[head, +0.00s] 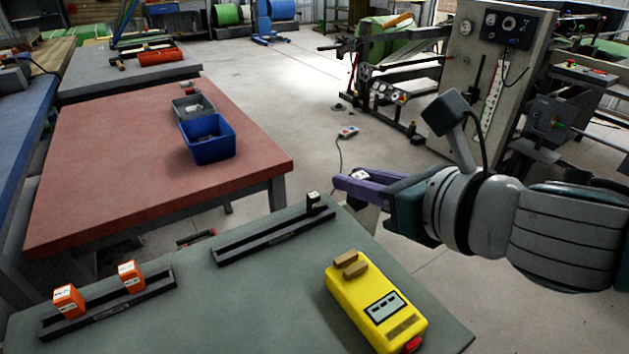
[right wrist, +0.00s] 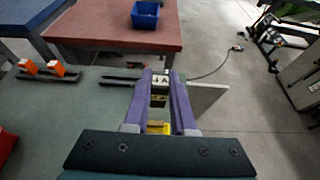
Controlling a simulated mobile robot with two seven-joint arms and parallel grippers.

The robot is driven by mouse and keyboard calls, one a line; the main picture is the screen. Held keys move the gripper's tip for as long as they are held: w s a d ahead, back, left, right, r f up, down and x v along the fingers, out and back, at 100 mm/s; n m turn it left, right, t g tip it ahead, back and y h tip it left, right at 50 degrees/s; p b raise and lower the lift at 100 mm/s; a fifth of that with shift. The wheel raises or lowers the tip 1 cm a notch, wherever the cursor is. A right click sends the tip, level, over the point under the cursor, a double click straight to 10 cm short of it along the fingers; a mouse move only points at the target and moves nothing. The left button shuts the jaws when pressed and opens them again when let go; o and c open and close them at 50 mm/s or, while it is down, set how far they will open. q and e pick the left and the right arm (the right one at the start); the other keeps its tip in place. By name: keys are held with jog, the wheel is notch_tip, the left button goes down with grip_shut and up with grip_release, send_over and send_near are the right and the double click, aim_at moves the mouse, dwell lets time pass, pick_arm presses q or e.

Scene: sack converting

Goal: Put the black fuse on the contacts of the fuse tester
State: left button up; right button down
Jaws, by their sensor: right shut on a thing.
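My right gripper (head: 343,184), with purple fingers, is shut on a black fuse with a white label on top. The fuse's top (head: 360,175) shows between the fingers, and the held fuse also shows in the right wrist view (right wrist: 160,79). The gripper is raised beyond the far right edge of the green-grey table. The yellow fuse tester (head: 375,305) lies on that table, nearer than the gripper, with two tan contact blocks (head: 350,263) at its far end. Another black fuse (head: 313,202) stands at the right end of a black rail (head: 265,236). My left gripper is out of view.
Two orange fuses (head: 69,301) (head: 131,276) stand in a second rail (head: 105,312) at the left. A red table (head: 120,140) behind bears a blue bin (head: 207,137) and a grey bin. The green-grey table between rails and tester is clear.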

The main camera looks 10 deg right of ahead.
pick_arm(q)
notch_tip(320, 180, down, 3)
jog(key=shift+b, duration=1.05)
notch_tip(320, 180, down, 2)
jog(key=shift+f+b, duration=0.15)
jog(key=shift+b, duration=0.95)
pick_arm(e)
notch_tip(320, 180, down, 10)
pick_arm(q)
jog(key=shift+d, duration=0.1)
pick_arm(e)
jog(key=shift+r, duration=0.1)
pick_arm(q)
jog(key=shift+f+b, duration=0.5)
pick_arm(e)
jog(key=shift+f, duration=0.65)
jog(key=c, duration=0.7)
grip_release()
jog(key=shift+c, duration=0.2)
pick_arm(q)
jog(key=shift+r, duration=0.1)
pick_arm(e)
jog(key=shift+r, duration=0.1)
